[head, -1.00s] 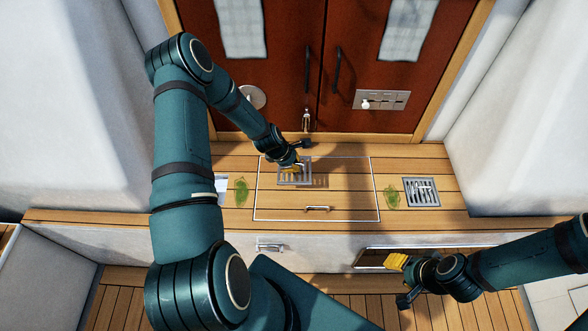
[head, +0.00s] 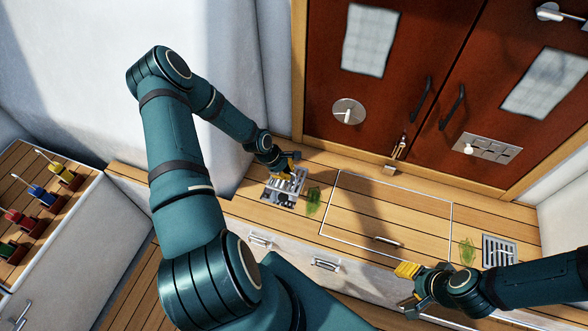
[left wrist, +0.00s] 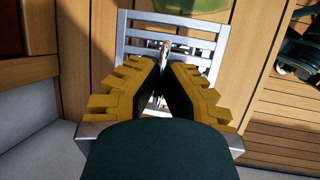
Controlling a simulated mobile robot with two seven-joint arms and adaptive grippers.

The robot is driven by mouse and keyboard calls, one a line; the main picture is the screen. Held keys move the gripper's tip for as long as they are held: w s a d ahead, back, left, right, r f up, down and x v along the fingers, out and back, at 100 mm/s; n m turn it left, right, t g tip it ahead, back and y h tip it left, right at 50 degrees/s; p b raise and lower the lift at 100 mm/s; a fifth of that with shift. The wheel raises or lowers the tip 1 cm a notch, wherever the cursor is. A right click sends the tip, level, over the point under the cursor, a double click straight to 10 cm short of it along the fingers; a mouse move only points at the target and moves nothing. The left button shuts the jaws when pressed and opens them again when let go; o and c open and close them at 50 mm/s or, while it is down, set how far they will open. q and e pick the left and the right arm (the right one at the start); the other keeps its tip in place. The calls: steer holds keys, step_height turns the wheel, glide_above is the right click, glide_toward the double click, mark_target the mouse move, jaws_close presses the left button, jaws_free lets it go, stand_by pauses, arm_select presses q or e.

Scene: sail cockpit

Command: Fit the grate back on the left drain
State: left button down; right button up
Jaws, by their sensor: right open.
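The metal grate (head: 291,177) is held by my left gripper (head: 289,162) at the left drain (head: 270,201), on the wooden bench left of the hatch. In the left wrist view the yellow jaws (left wrist: 163,66) close together on the middle of the slatted grate (left wrist: 202,26). The grate covers the drain's far part; dark and pale bits show at its near side. I cannot tell whether it touches the drain rim. My right gripper (head: 412,286) is open and empty in front of the bench at the right.
A green weed clump (head: 313,201) lies right of the left drain. Another clump (head: 467,251) lies beside the right drain's grate (head: 499,253). The hatch (head: 350,215) is clear. Red doors (head: 400,110) stand behind; coloured levers (head: 40,192) are at far left.

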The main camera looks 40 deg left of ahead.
arm_select(q)
steer(key=shift+s+a+f, duration=0.1)
steer(key=shift+s+a, duration=0.4)
steer(key=shift+a, duration=0.4)
steer(key=shift+d+f+b, duration=0.1)
steer(key=shift+f+b, duration=0.3)
steer(key=shift+f, duration=0.1)
steer(key=shift+f+b, duration=0.9)
steer(key=shift+f, duration=0.3)
steer(key=shift+f+b, duration=1.4)
steer(key=shift+f, duration=0.55)
arm_select(e)
steer(key=shift+s+d+x, duration=0.1)
steer(key=shift+d+x, duration=0.1)
steer(key=shift+x, duration=1.2)
steer(key=shift+s+d+x, duration=0.15)
steer(key=shift+d+x, duration=0.05)
steer(key=shift+x, duration=1.15)
arm_select(q)
steer(key=shift+f+b, duration=0.5)
steer(key=shift+f, duration=0.15)
arm_select(e)
steer(key=shift+f, duration=0.7)
arm_select(q)
steer(key=c, duration=1.1)
jaws_free()
steer(key=shift+o, duration=0.2)
steer(key=shift+r, duration=0.1)
